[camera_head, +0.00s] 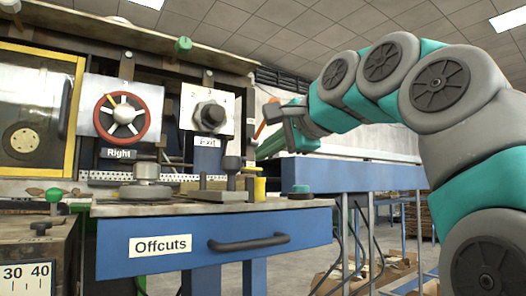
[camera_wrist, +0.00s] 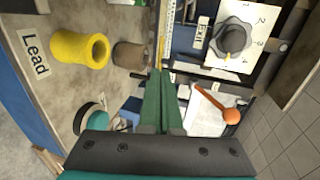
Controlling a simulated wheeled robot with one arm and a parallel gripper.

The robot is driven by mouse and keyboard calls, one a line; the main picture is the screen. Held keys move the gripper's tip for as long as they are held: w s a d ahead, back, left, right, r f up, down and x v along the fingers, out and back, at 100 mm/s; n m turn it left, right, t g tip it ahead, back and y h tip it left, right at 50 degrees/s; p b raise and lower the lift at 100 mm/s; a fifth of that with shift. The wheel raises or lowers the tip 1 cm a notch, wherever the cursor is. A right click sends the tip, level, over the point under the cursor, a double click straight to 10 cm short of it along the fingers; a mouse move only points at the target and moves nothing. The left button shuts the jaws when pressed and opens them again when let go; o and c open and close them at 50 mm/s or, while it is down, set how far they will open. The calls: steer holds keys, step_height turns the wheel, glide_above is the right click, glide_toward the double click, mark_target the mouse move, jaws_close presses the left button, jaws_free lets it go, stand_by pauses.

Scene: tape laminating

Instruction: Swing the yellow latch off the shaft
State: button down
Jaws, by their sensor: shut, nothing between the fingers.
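My gripper (camera_head: 262,153) is at the right end of the machine in the head view, reaching left from the arm. In the wrist view its green fingers (camera_wrist: 160,74) are together with nothing between them. A thin yellow strip (camera_wrist: 162,50) lies just beyond the fingertips in the wrist view, beside a pale ruler-like bar; I cannot tell for sure if it is the latch or if the fingers touch it. The shaft cannot be made out clearly. A hollow yellow cylinder (camera_wrist: 80,48) stands left of the fingers; it also shows in the head view (camera_head: 259,188).
An orange ball-ended lever (camera_wrist: 231,116) is right of the fingers. The Exit dial (camera_wrist: 232,38) is at upper right, and a brown knob (camera_wrist: 130,54) is near the fingertips. The blue Offcuts drawer (camera_head: 215,242) is below the worktop.

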mark_target(245, 172)
steer(key=x, duration=0.8)
steer(key=shift+s+a+r, duration=0.1)
steer(key=shift+a+r, duration=0.05)
steer(key=shift+a, duration=0.05)
